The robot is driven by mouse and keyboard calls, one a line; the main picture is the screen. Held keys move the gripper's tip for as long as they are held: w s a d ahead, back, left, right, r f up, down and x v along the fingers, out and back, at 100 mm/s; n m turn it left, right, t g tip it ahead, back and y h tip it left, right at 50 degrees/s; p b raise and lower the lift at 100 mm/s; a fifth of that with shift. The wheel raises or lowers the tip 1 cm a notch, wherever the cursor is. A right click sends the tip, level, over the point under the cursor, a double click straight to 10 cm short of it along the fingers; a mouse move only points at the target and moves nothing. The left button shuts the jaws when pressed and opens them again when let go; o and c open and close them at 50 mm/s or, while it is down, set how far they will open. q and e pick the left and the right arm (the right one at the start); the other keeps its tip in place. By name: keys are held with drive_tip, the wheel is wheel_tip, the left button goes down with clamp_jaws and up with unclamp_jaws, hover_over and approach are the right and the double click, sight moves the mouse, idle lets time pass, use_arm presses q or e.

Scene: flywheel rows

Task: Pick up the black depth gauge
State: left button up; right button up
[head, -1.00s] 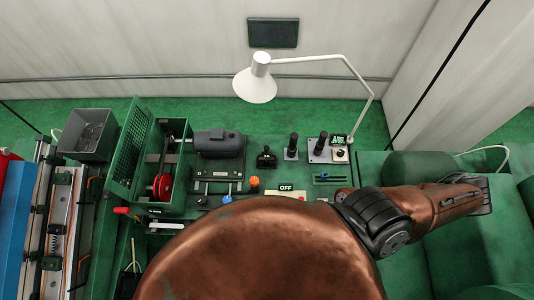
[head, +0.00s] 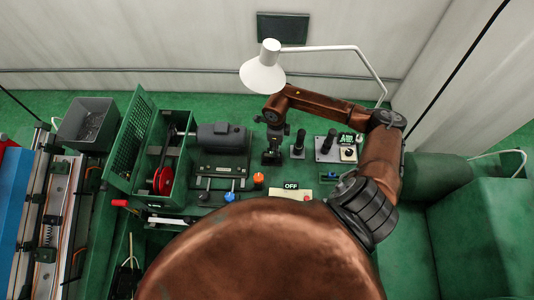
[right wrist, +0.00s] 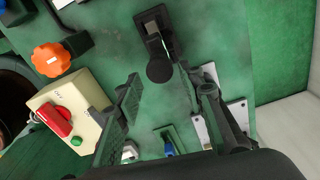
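The black depth gauge (head: 272,157) appears to be the small black upright piece on the green bench, right of the grey motor. In the right wrist view the black piece (right wrist: 158,42) shows a flat base and a round knob, beyond the fingertips. My right gripper (head: 273,132) is above it in the head view and overlaps its upper part. I cannot tell the exact gap. My left gripper is not in view.
Two black-handled levers (head: 298,147) (head: 327,143) stand to the right. An orange knob (head: 258,179) and a cream OFF switch box (head: 291,191) are in front. The white lamp (head: 263,75) hangs close to my right forearm. A grey motor (head: 222,137) stands left.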

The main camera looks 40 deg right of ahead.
sight(272, 153)
drive_tip(key=shift+w+a+r, duration=0.2)
drive_tip(key=shift+w+a, duration=0.25)
drive_tip(key=shift+w, duration=0.15)
drive_tip(key=shift+w+a+f, duration=0.1)
drive_tip(key=shift+w+f, duration=0.05)
drive_tip(key=shift+w, duration=0.05)
wheel_tip(272, 153, down, 6)
drive_tip(key=shift+w+p, duration=0.1)
drive_tip(key=shift+p, duration=0.95)
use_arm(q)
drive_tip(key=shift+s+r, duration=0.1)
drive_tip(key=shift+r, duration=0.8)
use_arm(e)
drive_tip(key=shift+f, duration=0.5)
clamp_jaws()
